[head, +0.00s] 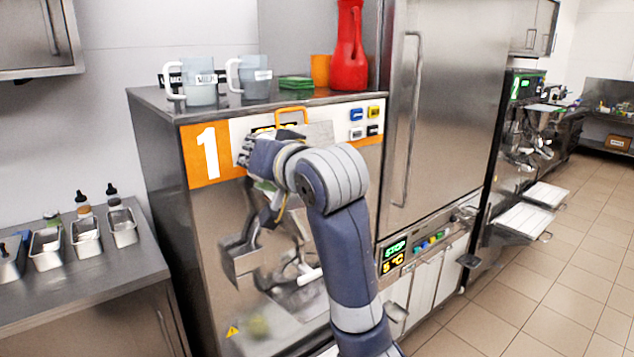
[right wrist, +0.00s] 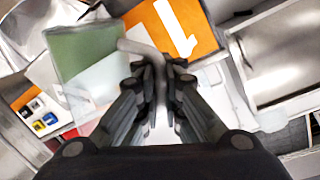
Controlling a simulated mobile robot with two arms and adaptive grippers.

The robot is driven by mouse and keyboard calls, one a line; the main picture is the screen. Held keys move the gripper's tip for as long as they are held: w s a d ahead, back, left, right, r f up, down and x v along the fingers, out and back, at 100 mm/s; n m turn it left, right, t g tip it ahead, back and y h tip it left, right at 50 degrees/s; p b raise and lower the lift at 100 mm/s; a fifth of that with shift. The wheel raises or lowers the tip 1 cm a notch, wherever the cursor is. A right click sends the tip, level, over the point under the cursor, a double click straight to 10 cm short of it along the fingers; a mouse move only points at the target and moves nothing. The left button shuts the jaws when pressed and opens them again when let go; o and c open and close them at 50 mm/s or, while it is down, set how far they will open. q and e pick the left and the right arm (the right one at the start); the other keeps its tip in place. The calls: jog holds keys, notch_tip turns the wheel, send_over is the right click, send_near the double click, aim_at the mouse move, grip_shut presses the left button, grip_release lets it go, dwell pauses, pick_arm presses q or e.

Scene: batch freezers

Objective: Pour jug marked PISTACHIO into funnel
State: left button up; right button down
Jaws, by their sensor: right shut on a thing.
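My right gripper (right wrist: 160,78) is shut on the grey handle of a clear jug (right wrist: 85,50) with pale green contents, seen in the right wrist view. The jug looks tilted in that view; its marking cannot be read. In the head view my right gripper (head: 268,206) is in front of the machine marked 1, and my arm hides most of the jug. I cannot make out a funnel for sure; an orange loop-shaped part (head: 290,113) shows at the machine's top front edge. My left gripper is not in view.
Two labelled jugs (head: 201,92) (head: 254,84), a green stack (head: 296,84), an orange container (head: 320,70) and a red pitcher (head: 350,62) stand on the machine top. Metal pans (head: 86,238) and dropper bottles (head: 113,196) are on the left counter. A tall steel door (head: 440,110) is right.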

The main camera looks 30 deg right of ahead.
jog(key=shift+w+d+r+m, duration=0.1)
jog(key=shift+d+m, duration=0.2)
jog(key=shift+d, duration=0.1)
jog(key=shift+w+d+r+m+g+y, duration=0.15)
jog(key=shift+w+d+m+g+y, duration=0.05)
jog(key=shift+d+m, duration=0.3)
jog(key=shift+w+d+r+m+g+y, duration=0.15)
jog(key=shift+w+d+m+g+y, duration=0.05)
jog(key=shift+d+m, duration=0.3)
jog(key=shift+d+m+y+p, duration=0.3)
jog(key=shift+m, duration=0.2)
jog(key=shift+w+d+m+g, duration=0.2)
jog(key=shift+d+m+g, duration=0.15)
jog(key=shift+m+g, duration=0.05)
jog(key=shift+w+d+m+y, duration=0.1)
jog(key=shift+d+m+y, duration=0.2)
jog(key=shift+d+m, duration=0.1)
jog(key=shift+w+d+m, duration=0.1)
jog(key=shift+d+m, duration=0.1)
jog(key=shift+m, duration=0.1)
jog(key=shift+d+g, duration=0.2)
jog(key=shift+g, duration=0.1)
jog(key=shift+w+d+y, duration=0.15)
jog(key=shift+d+y, duration=0.1)
jog(key=shift+y, duration=0.15)
